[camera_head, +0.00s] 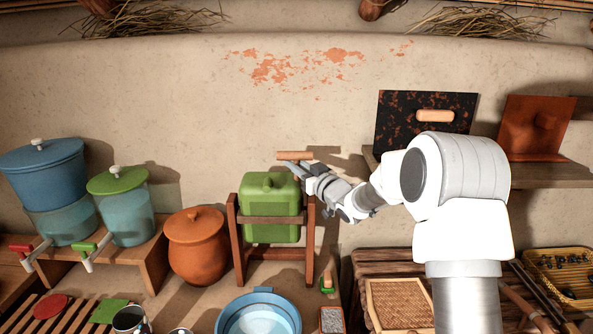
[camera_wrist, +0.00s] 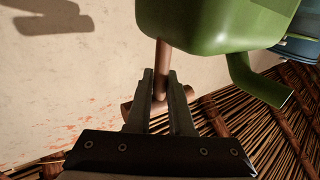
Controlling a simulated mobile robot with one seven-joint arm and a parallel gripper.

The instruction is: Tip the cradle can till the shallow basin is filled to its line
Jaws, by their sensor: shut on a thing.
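The cradle can (camera_head: 270,205) is a green, lidded can hung in a brown wooden cradle (camera_head: 238,262), and it looks about upright. In the wrist view, the green can (camera_wrist: 205,25) shows at the top with its spout (camera_wrist: 258,82) to the right. My gripper (camera_head: 285,166) is beside the can's top right. In the wrist view, my gripper (camera_wrist: 162,82) is shut on the can's brown tipping handle (camera_wrist: 161,62), which has a wooden crossbar. The shallow basin (camera_head: 258,292) is blue and stands in front of the cradle, cut off below. Its line and water level cannot be made out.
An orange clay pot (camera_head: 196,250) stands left of the cradle. Two lidded water dispensers with taps, one blue (camera_head: 45,170) and one green (camera_head: 120,195), stand further left. A slatted rack with a woven mat (camera_head: 400,303) is at right.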

